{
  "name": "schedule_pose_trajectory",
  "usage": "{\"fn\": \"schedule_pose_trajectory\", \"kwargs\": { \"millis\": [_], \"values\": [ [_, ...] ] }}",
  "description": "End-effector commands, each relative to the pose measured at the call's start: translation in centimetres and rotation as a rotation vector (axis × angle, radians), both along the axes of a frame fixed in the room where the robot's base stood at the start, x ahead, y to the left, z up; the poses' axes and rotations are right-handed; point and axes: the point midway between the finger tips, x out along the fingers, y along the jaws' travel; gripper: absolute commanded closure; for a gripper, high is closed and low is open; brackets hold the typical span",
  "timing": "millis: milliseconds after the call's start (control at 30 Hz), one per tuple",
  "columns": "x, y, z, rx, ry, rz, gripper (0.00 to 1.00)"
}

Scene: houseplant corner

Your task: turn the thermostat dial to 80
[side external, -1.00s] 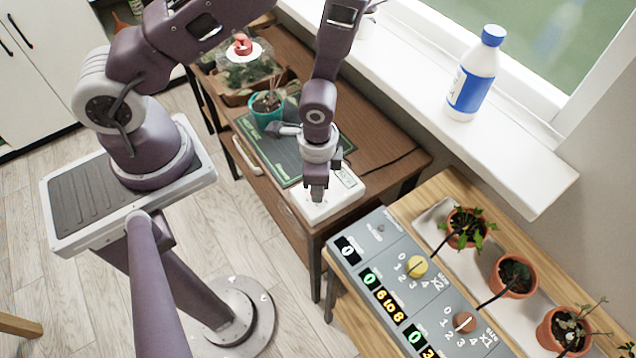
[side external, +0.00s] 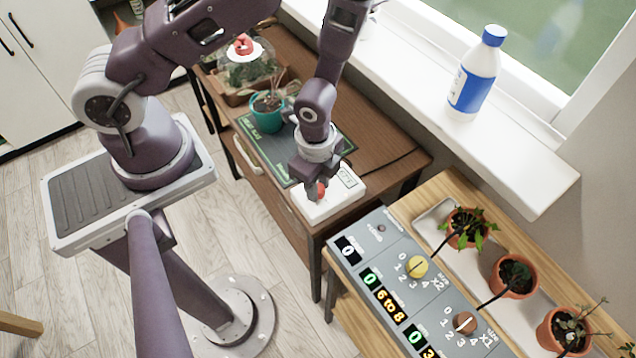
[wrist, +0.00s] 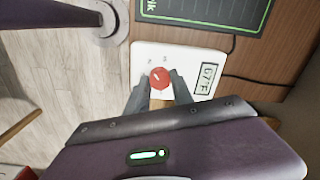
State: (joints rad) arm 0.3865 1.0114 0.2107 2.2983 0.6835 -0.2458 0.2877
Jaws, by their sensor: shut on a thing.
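The thermostat is a white box (side external: 340,200) on the wooden bench, with a small display (wrist: 207,80). The display shows a number in °F, too small to read surely. Its red dial (wrist: 160,77) has a pale pointer mark and sits between my fingers in the wrist view. The dial also shows in the side view (side external: 320,189), partly covered by my fingers. My gripper (wrist: 162,90) is shut on the dial, one finger on each side. Small marks are printed on the box around the dial, not legible.
A dark green mat (side external: 270,150) with a teal pot (side external: 267,120) lies behind the thermostat. A glass dome (side external: 250,75) stands further back. A grey panel with knobs (side external: 385,262) and several potted plants (side external: 515,275) stand at right. A bottle (side external: 475,75) is on the sill.

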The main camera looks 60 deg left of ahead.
Motion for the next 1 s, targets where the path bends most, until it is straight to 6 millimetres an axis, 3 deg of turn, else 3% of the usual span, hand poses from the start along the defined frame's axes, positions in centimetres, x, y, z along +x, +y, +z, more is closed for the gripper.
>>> {"fn": "schedule_pose_trajectory", "kwargs": {
  "millis": [433,467,567,867,1000],
  "values": [
    [0.1,0.0,0.0,0.0,-0.001,-0.007,1.0],
    [0.1,0.0,0.0,0.0,-0.001,-0.007,0.68],
    [0.1,0.0,0.0,0.0,-0.001,-0.007,0.5],
    [0.0,0.0,0.2,0.0,-0.001,-0.007,0.5],
    [0.1,-0.1,2.5,-0.003,-0.005,-0.004,0.5]
  ]
}}
